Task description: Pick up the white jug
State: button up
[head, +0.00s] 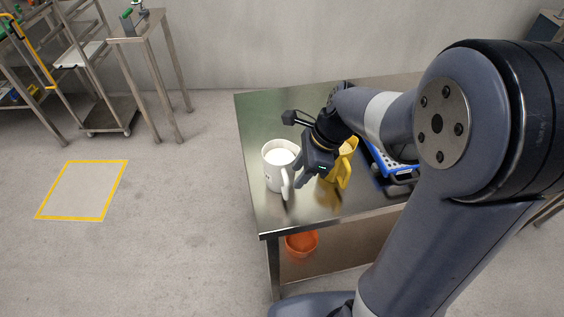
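The white jug (275,177) stands upright near the left edge of the steel table (262,124), with its handle toward the front right. Its inside looks white. My gripper (299,180) is just to the right of the jug, close to its handle, with the fingers pointing down. From this view I cannot tell whether the fingers touch the handle or how far apart they are. A yellow jug (345,170) stands right behind my gripper and is partly hidden by it.
A blue tray or crate (385,163) lies right of the yellow jug, partly behind my arm. An orange bucket (301,243) is under the table. A steel rack and stand (140,24) are at the back left. A yellow floor square (82,190) is empty, with open floor around it.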

aim_at(288, 199)
jog(key=x, duration=0.7)
jog(key=shift+f, duration=0.4)
grip_shut()
dwell(1.1)
